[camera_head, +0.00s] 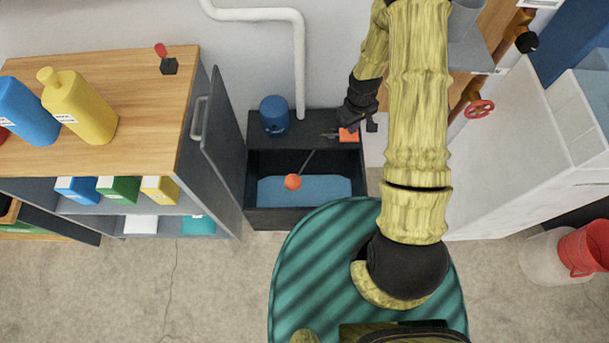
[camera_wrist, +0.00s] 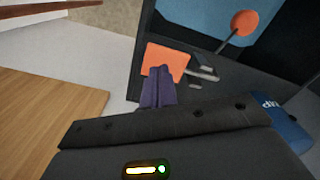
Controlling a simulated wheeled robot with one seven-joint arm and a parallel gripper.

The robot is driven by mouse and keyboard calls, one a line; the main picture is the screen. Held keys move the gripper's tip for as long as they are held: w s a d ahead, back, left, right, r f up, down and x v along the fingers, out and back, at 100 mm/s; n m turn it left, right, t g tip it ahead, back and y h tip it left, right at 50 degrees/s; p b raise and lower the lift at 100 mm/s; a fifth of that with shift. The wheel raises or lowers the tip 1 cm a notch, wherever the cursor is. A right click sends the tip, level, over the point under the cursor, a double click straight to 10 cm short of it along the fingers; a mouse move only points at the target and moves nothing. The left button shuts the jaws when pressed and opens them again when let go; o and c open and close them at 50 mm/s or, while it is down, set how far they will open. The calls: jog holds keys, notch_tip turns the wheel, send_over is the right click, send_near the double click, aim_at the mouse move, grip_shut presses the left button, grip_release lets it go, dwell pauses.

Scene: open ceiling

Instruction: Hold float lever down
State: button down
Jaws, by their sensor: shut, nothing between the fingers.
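An open dark tank (camera_head: 254,215) with blue water (camera_head: 325,187) stands on the floor in the head view. An orange float ball (camera_head: 292,182) on a thin grey rod is at the water; it also shows at the top of the wrist view (camera_wrist: 246,22). A flat orange pad (camera_head: 348,134) with a grey bracket sits at the tank's back right; it is large in the wrist view (camera_wrist: 165,62). My gripper (camera_wrist: 157,84) is shut and empty, its dark fingertips overlapping the pad's lower edge in the wrist view. I cannot tell whether they touch it.
A blue cylinder (camera_head: 274,112) stands on the tank's back top. A grey cabinet door (camera_head: 220,135) stands open left of the tank. A white pipe (camera_head: 299,60) rises behind it. A white block (camera_head: 530,150) stands to the right, with a red valve wheel (camera_head: 480,109) near it.

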jog(key=shift+f, duration=0.1)
dwell(0.3)
jog(key=shift+f+b, duration=1.1)
jog(key=shift+f, duration=0.55)
dwell(2.7)
jog(key=shift+r+p, duration=3)
jog(key=shift+r, duration=0.6)
